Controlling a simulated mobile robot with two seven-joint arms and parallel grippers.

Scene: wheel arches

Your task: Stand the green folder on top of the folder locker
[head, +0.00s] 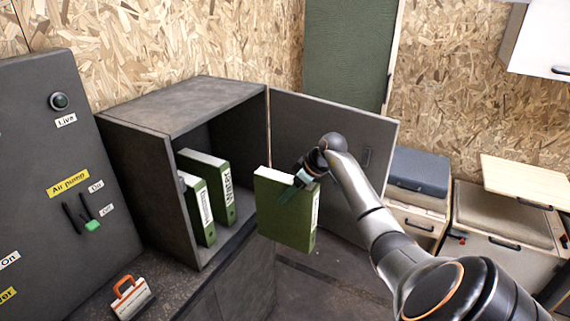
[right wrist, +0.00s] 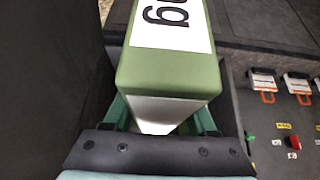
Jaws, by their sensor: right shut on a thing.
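The green folder (head: 285,213) hangs upright in front of the open folder locker. My right gripper (head: 297,188) is shut on its upper edge. In the right wrist view the folder (right wrist: 170,72) sits between the fingers of my right gripper (right wrist: 163,118), with part of a white label showing. The dark grey folder locker (head: 182,107) stands left of the held folder, and its top is bare. Two more green folders stand inside it, one at the front (head: 199,212) and one behind (head: 224,194). My left gripper is not in view.
The locker door (head: 345,125) is swung open to the right, behind my right gripper. A dark panel (head: 60,150) with switches stands on the left. A small orange-handled item (head: 131,297) lies below it. Cabinets (head: 495,215) stand at the right.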

